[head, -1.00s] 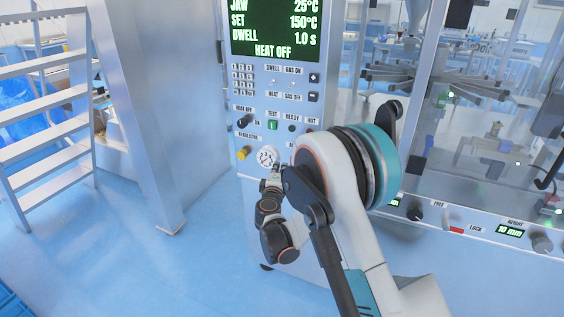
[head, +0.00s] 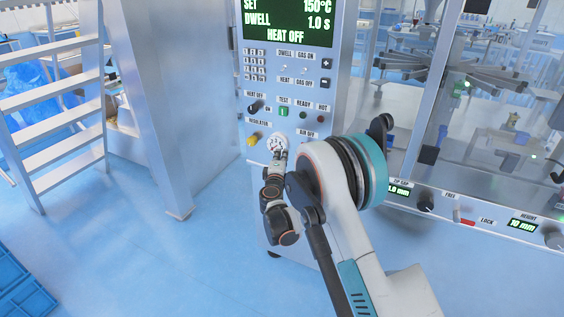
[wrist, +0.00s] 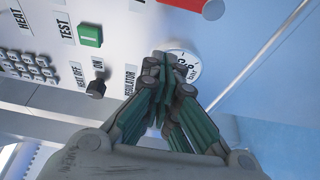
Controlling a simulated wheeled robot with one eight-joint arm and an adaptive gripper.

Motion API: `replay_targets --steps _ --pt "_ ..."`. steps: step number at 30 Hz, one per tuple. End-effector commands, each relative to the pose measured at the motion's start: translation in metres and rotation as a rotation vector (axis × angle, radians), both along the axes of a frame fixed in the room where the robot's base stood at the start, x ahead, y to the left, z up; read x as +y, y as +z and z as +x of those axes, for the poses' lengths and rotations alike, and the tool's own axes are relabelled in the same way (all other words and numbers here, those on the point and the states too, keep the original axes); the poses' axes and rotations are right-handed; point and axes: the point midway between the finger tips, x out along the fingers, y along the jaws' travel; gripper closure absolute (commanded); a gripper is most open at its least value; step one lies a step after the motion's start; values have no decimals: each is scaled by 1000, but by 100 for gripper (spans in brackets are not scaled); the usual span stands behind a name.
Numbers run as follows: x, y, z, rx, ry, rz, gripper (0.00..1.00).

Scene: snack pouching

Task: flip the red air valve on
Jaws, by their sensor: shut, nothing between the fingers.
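The red air valve shows only as a red strip (wrist: 188,3) cut off by the top edge of the wrist view. In the head view my arm hides it, below the small AIR OFF label (head: 307,132). My gripper (wrist: 160,65) is shut and empty. Its fingertips are in front of the round white gauge (wrist: 185,68) and cover part of it, with the red strip up and to the right of them. In the head view my gripper (head: 279,153) is at the lower edge of the gauge (head: 277,142). Whether it touches the panel, I cannot tell.
The yellow regulator knob (head: 253,139) is just left of the gauge. The green TEST button (head: 283,111) and black heat knob (head: 253,107) sit above. A rail with a red-tipped FREE/LOCK lever (head: 466,222) runs to the right. Open blue floor lies left.

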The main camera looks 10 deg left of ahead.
Motion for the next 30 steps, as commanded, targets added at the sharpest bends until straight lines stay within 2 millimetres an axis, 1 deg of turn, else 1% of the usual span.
replay_targets --steps 1,6,9,13,18,30 --pt "-1 -3 11 0 -1 0 100" --pt "-1 -3 44 0 -1 0 100" --pt "-4 -3 59 0 -1 0 100" --pt "-24 -2 49 0 -2 0 100" --pt "-35 -1 44 0 1 0 100" --pt "-38 0 42 0 1 0 100"
